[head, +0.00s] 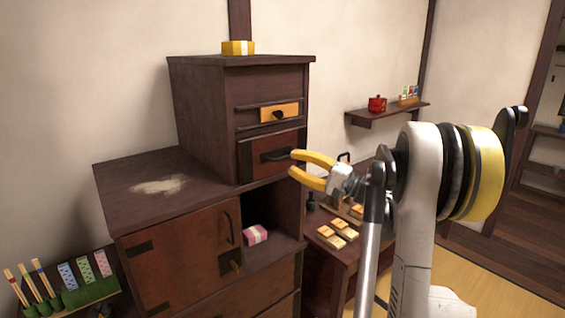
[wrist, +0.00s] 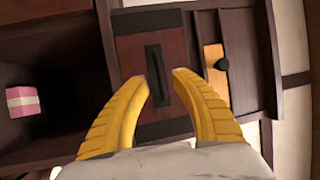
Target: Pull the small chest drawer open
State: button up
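The small dark-wood chest (head: 203,110) stands on a larger cabinet in the head view. Its lower front is a reddish drawer (head: 252,160) with a black bar handle (head: 268,157); the drawer looks shut. Above it is a front with an orange plate and dark round knob (head: 279,114). My gripper (head: 292,164) is open and empty, its yellow fingers pointing at the reddish drawer from the right. In the wrist view the black handle (wrist: 153,73) shows ahead, between the lines of the two fingertips (wrist: 161,82). I cannot tell whether the fingers touch it.
The larger cabinet (head: 190,250) has an open niche with a pink box (head: 255,235). A yellow box (head: 238,47) sits on the chest. A low table (head: 318,262) with food pieces lies below my arm. A wall shelf (head: 385,114) holds a red pot.

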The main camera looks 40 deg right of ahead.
aim_at(285, 158)
jog(key=shift+b+x, duration=0.35)
jog(key=shift+x, duration=1.8)
grip_shut()
jog(key=shift+s, duration=0.1)
jog(key=s+p, duration=0.1)
jog(key=s, duration=1.7)
jog(key=shift+s+d, duration=0.15)
jog(key=shift+d, duration=0.15)
grip_release()
